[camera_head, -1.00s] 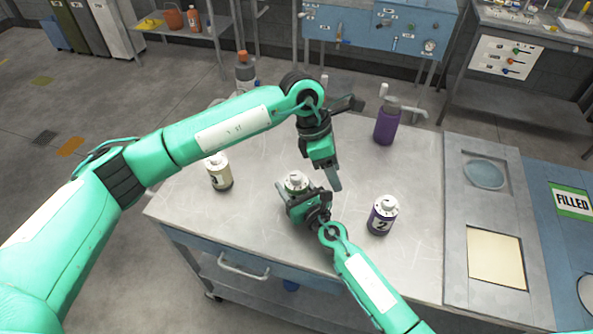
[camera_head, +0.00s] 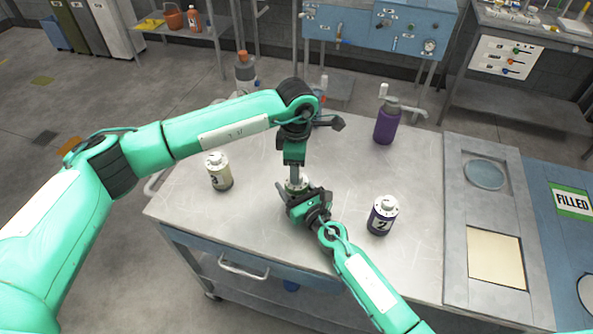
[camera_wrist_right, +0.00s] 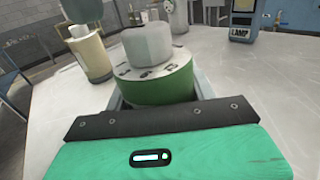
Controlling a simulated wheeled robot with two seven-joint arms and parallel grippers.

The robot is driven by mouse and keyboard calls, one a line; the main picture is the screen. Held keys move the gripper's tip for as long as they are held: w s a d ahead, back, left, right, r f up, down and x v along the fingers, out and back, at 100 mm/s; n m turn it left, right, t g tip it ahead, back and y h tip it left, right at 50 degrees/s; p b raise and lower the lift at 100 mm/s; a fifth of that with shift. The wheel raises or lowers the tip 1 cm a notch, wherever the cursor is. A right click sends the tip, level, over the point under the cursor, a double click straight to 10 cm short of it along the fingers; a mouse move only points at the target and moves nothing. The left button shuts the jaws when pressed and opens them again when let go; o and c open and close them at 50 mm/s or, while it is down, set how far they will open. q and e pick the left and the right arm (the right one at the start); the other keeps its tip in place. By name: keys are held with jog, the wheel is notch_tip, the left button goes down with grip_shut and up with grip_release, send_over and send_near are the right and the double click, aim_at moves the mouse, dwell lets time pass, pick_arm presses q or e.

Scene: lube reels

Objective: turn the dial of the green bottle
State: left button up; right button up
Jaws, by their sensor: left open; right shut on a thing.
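The green bottle (camera_wrist_right: 160,88) stands upright between the jaws of my right gripper (camera_head: 295,194), which is shut around its body. Its white dial (camera_wrist_right: 148,44) sits on a pale marked top in the right wrist view. In the head view only a bit of its pale top (camera_head: 298,184) shows; the grippers hide the rest. My left gripper (camera_head: 293,176) points straight down at the dial from above, with its jaws open.
A grey panel (camera_head: 455,185) adjoins the table on the right.

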pick_arm(q)
jog(key=shift+f, duration=1.5)
jog(key=shift+c, duration=0.4)
jog(key=c, duration=0.9)
jog(key=shift+n, duration=0.3)
jog(key=n, duration=1)
jog(key=shift+r, duration=0.1)
jog(key=shift+n, duration=1.7)
